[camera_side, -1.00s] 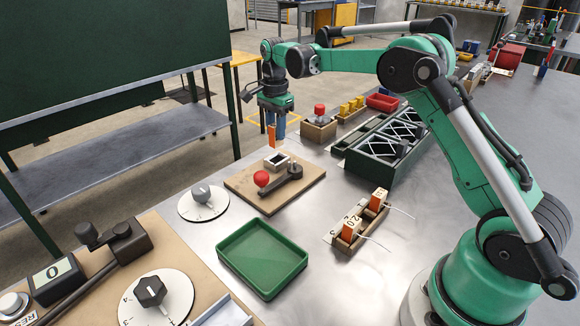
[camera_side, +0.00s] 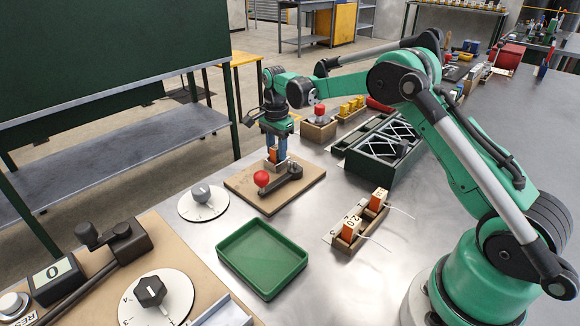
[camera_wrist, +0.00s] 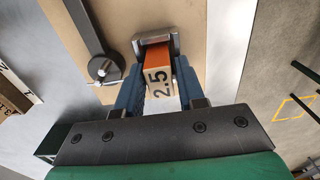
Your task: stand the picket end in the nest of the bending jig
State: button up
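My gripper (camera_side: 277,155) is shut on an orange block with a white face marked 2.5, which I take for the picket end (camera_side: 273,154). In the wrist view my gripper's blue fingers (camera_wrist: 160,86) clasp the picket end (camera_wrist: 157,57) from both sides. The block is upright. Its far end sits between the metal walls of the nest (camera_wrist: 176,46) on the bending jig; I cannot tell whether it touches the bottom. In the side view the fingers are just above the nest (camera_side: 281,167). The jig's wooden board (camera_side: 240,187) carries a dark lever (camera_side: 284,178) with a red knob (camera_side: 262,179).
A green tray (camera_side: 262,287) and a white dial (camera_side: 198,204) stand nearer the camera. A wooden rack (camera_side: 343,246) with orange blocks is to the right. A wooden box with a red knob (camera_side: 320,127) and a dark green fixture (camera_side: 370,165) stand behind the jig.

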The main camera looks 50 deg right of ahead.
jog(key=o, duration=0.3)
jog(key=shift+r, duration=2.8)
